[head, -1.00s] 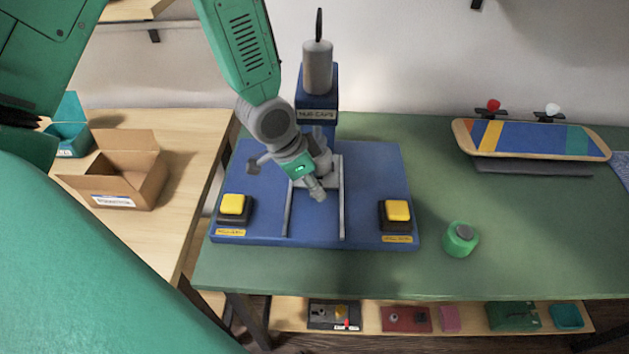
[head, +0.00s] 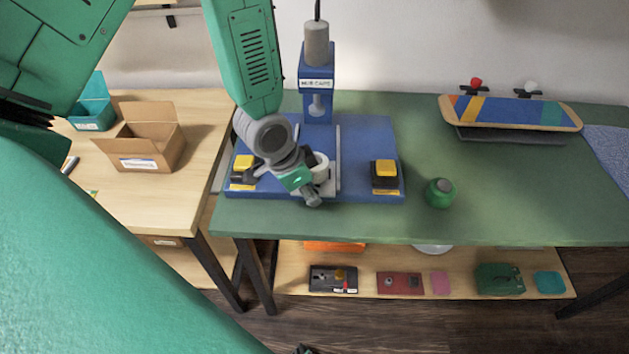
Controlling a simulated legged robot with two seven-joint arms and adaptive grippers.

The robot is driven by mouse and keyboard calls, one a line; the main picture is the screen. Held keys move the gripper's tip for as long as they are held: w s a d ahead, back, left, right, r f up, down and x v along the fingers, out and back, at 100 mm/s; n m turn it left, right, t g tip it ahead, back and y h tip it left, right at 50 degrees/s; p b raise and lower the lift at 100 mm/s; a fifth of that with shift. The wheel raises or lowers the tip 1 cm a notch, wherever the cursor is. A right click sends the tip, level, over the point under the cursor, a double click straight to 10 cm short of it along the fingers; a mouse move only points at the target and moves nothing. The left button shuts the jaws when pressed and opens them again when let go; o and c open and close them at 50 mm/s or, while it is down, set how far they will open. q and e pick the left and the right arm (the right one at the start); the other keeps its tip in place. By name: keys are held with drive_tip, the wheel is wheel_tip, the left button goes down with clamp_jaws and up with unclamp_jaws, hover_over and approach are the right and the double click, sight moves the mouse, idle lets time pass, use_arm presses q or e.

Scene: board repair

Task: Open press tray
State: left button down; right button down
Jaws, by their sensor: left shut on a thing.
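The blue press (head: 360,135) stands on the green table, with its column and grey cylinder at the back. Its tray (head: 321,168), a light part with a round shape, sits at the front end of the grey rails (head: 337,150). My left gripper (head: 311,196) reaches down over the front of the press and is shut at the tray; the exact grip is hidden by the gripper itself. A yellow button (head: 384,168) sits at the right of the base and another yellow button (head: 243,162) at the left. My right gripper is out of view.
A green round container (head: 440,193) stands right of the press. A striped skateboard deck (head: 515,112) rests at the back right. A cardboard box (head: 140,140) and a teal bin (head: 93,105) stand on the left wooden table. A lower shelf (head: 460,285) holds several items.

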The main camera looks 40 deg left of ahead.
use_arm(q)
drive_tip(key=shift+w+a, duration=0.5)
drive_tip(key=shift+w, duration=0.1)
drive_tip(key=c, duration=1.3)
unclamp_jaws()
drive_tip(key=shift+s+r, duration=0.1)
drive_tip(key=shift+s+d+r, duration=0.1)
drive_tip(key=shift+s+d, duration=0.15)
drive_tip(key=shift+d, duration=0.25)
drive_tip(key=v, duration=1.2)
drive_tip(key=shift+s+a, duration=0.1)
drive_tip(key=shift+a, duration=0.25)
